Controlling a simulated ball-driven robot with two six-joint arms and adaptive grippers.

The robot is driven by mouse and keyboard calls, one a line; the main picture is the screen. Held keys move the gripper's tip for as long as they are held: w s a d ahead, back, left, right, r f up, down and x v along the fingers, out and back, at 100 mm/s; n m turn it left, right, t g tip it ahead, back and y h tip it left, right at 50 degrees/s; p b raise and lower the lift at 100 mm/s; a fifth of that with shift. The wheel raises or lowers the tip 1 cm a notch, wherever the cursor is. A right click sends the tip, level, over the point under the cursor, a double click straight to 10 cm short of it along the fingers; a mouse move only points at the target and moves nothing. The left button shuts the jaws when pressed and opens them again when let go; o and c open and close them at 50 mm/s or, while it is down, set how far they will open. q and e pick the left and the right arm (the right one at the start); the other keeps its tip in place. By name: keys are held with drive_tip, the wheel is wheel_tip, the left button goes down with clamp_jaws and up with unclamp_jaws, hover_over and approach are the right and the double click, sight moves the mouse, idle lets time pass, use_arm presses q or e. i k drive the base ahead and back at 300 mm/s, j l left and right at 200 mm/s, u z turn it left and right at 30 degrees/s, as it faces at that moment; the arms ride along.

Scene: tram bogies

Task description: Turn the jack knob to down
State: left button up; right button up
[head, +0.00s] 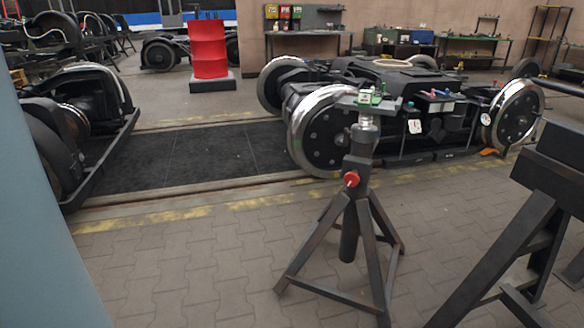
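A dark metal jack stand (359,205) stands upright on the paved floor, right of centre. A red jack knob (351,179) sits on the side of its column, just above where the splayed legs meet. Which position the knob is turned to cannot be told at this size. A small flat plate (364,103) tops the stand, with green items on or behind it. Neither of my grippers is in view, and nothing touches the knob.
A wheeled bogie (405,90) stands behind the jack stand. A dark trestle (530,215) fills the right foreground. Another bogie (75,120) is at the left, and a red drum (208,48) stands farther back. The paving left of the jack stand is clear.

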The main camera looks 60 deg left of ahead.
sight(352, 180)
drive_tip(key=u, duration=1.35)
